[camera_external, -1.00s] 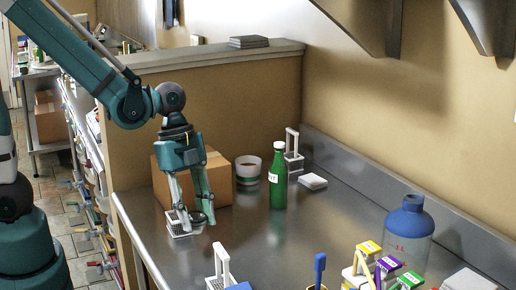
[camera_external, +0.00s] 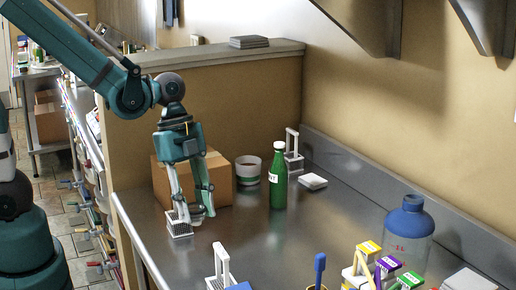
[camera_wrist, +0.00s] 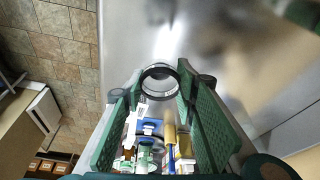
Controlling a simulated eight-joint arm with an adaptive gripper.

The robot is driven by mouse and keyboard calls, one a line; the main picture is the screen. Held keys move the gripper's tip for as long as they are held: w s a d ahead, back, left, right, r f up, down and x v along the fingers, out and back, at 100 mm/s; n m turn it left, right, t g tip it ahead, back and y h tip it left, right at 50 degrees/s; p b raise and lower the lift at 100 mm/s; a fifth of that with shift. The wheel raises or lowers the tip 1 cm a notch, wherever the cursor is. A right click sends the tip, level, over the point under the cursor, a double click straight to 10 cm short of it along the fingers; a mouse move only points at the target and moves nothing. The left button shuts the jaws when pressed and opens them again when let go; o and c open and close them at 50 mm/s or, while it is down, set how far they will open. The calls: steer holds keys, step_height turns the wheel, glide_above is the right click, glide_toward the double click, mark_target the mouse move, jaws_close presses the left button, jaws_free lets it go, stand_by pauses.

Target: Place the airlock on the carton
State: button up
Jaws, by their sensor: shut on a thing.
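The airlock (camera_wrist: 160,82), seen as a clear round piece with a dark rim, sits between my fingertips in the wrist view. My gripper (camera_external: 194,208) is shut on it, fingers pointing down, low over the metal counter. In the external view the airlock is small and partly hidden by the fingers. The carton (camera_external: 221,180) is a closed brown box on the counter, just behind my gripper and partly covered by it.
A small white wire rack (camera_external: 180,230) stands at my gripper's left fingertip. Another rack (camera_external: 220,268) is nearer the front. The counter's middle is clear.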

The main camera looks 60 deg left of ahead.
steer(key=shift+w+a+r, duration=0.1)
steer(key=shift+w+a+r, duration=0.3)
steer(key=shift+a, duration=0.15)
steer(key=w+a+r+n+p, duration=0.2)
steer(key=w+a+r+p, duration=0.1)
steer(key=a, duration=0.6)
steer(key=w+a+r+n+t+p, duration=0.1)
steer(key=w+a+r+n+p, duration=0.1)
steer(key=a+r, duration=0.4)
steer(key=w+a+r+n+p, duration=0.2)
steer(key=w+a+r+p, duration=0.2)
steer(key=a, duration=1)
steer(key=shift+r+t+y+p, duration=0.25)
steer(key=shift+t+y+p, duration=0.05)
steer(key=shift+y+p, duration=0.15)
steer(key=shift+w+f, duration=0.1)
steer(key=shift+d+f, duration=0.1)
steer(key=shift+f, duration=2.7)
steer(key=shift+f, duration=0.15)
steer(key=shift+f, duration=1.95)
